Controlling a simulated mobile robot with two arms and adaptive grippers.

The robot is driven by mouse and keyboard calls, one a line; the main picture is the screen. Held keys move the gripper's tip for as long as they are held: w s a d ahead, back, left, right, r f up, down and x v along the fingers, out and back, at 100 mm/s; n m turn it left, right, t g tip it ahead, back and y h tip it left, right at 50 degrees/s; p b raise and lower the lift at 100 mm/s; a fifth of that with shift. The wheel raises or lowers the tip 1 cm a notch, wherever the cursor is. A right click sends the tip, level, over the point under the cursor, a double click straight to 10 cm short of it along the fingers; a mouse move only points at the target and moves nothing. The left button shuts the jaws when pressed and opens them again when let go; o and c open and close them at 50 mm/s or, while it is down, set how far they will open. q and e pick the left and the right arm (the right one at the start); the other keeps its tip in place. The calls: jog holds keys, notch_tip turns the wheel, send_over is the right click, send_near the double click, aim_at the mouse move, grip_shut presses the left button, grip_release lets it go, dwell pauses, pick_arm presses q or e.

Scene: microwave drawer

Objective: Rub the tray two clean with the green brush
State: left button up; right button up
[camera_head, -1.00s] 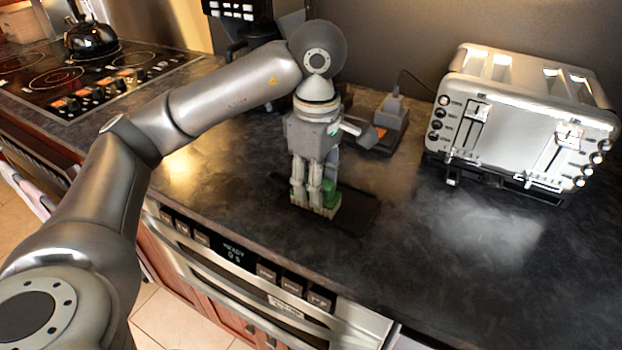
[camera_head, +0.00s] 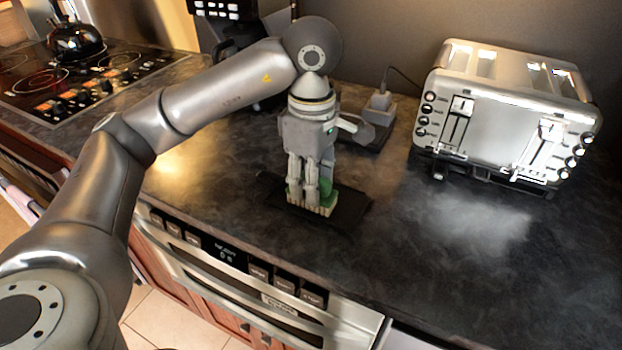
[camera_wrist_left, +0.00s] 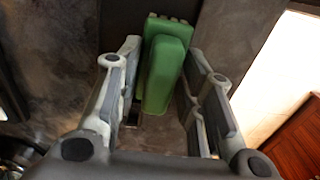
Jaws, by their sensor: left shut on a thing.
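The dark, flat tray two (camera_head: 352,212) lies on the counter near its front edge, above the oven front. My left gripper (camera_head: 310,190) points down over the middle of the tray, shut on the green brush (camera_head: 327,188). The brush is upright, with its pale bristles low at the tray's surface; I cannot tell how firmly they touch. In the left wrist view the green brush (camera_wrist_left: 165,65) stands between the two fingers of the left gripper (camera_wrist_left: 163,75). The fingers hide part of the brush in the head view. My right gripper is not in view.
A silver toaster (camera_head: 500,115) stands at the right, with clear counter (camera_head: 455,230) in front of it. A grey object with a cord (camera_head: 378,108) sits behind the gripper. A stove (camera_head: 85,85) with a black kettle (camera_head: 75,40) is at the left.

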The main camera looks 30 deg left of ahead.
pick_arm(q)
notch_tip(320, 180, up, 4)
jog(key=p, duration=0.3)
notch_tip(320, 180, up, 3)
jog(key=shift+f+p, duration=0.2)
jog(key=shift+p, duration=0.85)
jog(key=shift+f, duration=0.1)
